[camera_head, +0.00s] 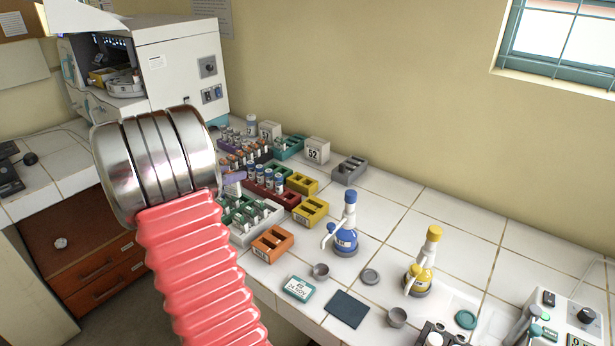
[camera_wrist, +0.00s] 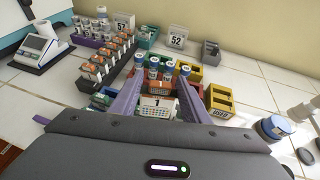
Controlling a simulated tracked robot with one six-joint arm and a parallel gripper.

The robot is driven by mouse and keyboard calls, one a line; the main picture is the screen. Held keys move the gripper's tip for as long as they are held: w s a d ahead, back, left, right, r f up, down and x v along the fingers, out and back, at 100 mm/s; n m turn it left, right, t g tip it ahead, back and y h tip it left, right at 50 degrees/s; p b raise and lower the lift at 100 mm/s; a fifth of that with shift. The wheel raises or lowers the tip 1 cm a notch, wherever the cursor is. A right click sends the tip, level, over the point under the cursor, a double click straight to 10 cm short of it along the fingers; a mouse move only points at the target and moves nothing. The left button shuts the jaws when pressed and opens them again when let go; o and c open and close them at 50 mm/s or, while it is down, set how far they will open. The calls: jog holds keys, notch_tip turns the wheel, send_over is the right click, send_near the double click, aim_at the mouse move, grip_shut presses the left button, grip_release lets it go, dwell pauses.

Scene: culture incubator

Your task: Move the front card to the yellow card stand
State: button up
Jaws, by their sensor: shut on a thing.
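My gripper (camera_wrist: 158,84) has two purple fingers, and it is shut on a white card (camera_wrist: 157,107) marked "1" between them. An orange piece (camera_wrist: 160,86), also marked "1", shows just behind that card. The exact contact of the fingers is hard to see. In the head view my gripper (camera_head: 233,177) is largely hidden behind my arm, and the card cannot be made out. A yellow slotted stand (camera_head: 310,210) is on the bench right of the gripper; it also shows in the wrist view (camera_wrist: 219,97). A second yellow stand (camera_head: 301,183) is behind it.
A red rack of blue-capped vials (camera_head: 263,181) stands close to the gripper. An orange stand (camera_head: 272,243), a grey stand (camera_head: 348,168) and a "52" block (camera_head: 317,150) are around it. Blue (camera_head: 345,235) and yellow (camera_head: 421,270) bottles stand to the right. Bare tiles lie between.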

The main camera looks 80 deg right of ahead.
jog(key=s+d+m+g, duration=0.1)
jog(key=s+d, duration=0.2)
jog(key=s, duration=0.8)
jog(key=s+d+f+m+g+y, duration=0.1)
jog(key=s+d, duration=0.1)
jog(key=s, duration=0.9)
jog(key=shift+d+f+g, duration=0.15)
jog(key=shift+d+g, duration=0.15)
jog(key=shift+d, duration=0.1)
jog(key=shift+f, duration=0.25)
jog(key=shift+f, duration=3.7)
jog(key=o, duration=1.1)
